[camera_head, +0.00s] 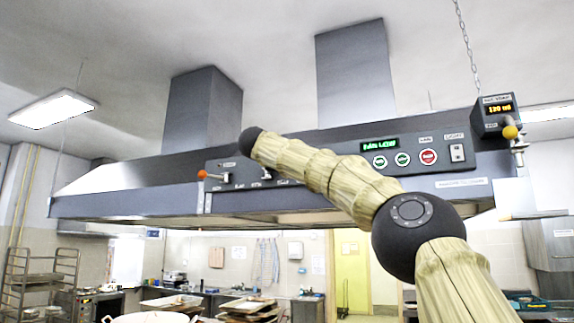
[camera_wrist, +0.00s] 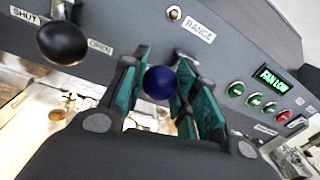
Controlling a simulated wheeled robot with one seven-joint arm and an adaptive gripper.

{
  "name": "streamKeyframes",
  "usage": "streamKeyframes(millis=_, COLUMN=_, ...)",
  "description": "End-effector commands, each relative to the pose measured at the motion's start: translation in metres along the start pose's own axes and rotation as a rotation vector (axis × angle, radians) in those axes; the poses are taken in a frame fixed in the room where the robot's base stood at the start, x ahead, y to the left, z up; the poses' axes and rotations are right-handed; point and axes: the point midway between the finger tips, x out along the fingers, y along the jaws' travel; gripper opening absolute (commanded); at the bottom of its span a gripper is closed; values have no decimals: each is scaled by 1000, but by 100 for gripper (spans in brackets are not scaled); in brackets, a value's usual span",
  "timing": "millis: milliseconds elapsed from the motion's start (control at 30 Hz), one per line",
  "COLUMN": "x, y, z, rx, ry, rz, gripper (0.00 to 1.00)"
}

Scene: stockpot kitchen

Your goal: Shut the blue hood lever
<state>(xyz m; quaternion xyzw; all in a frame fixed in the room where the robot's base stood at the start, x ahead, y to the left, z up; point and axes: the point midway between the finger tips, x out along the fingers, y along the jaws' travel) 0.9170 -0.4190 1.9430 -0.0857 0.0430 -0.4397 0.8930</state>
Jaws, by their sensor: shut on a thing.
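The blue hood lever's round blue knob (camera_wrist: 159,83) is in the middle of the wrist view. My gripper (camera_wrist: 162,88), with teal finger pads, is shut on this knob, one finger on each side. The lever's stem is hidden behind the knob and fingers. The hood's grey control panel (camera_wrist: 255,50) fills the upper part of the wrist view. In the head view the hood (camera_head: 130,180) hangs across the middle, and my arm crosses in front of its panel. My gripper and the blue knob cannot be made out there.
A black-knobbed lever (camera_wrist: 62,43) is close on the left, by SHUT and OPEN labels. A RANGE label (camera_wrist: 198,28) is above. A FAN LOW display (camera_head: 380,144) and round buttons (camera_head: 403,159) are to the right. An orange-knobbed lever (camera_head: 203,175) and yellow-knobbed valve (camera_head: 510,132) flank the panel.

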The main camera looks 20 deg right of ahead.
Motion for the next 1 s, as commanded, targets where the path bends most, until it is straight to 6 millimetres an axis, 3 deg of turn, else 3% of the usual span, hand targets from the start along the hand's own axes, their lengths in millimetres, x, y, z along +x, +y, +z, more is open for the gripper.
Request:
streamKeyframes(millis=267, x=-1, y=-1, z=6, rx=2, ry=-9, rz=4, gripper=0)
streamKeyframes(millis=300, x=-1, y=-1, z=6, rx=2, ry=-9, rz=4, gripper=33)
streamKeyframes(millis=400, x=-1, y=-2, z=6, rx=2, ry=-10, rz=3, gripper=52)
streamKeyframes(millis=767, x=0, y=-4, z=3, rx=2, ry=-5, rz=0, gripper=52)
streamKeyframes(millis=1000, x=-22, y=-2, z=4, rx=1, ry=-5, rz=3, gripper=52)
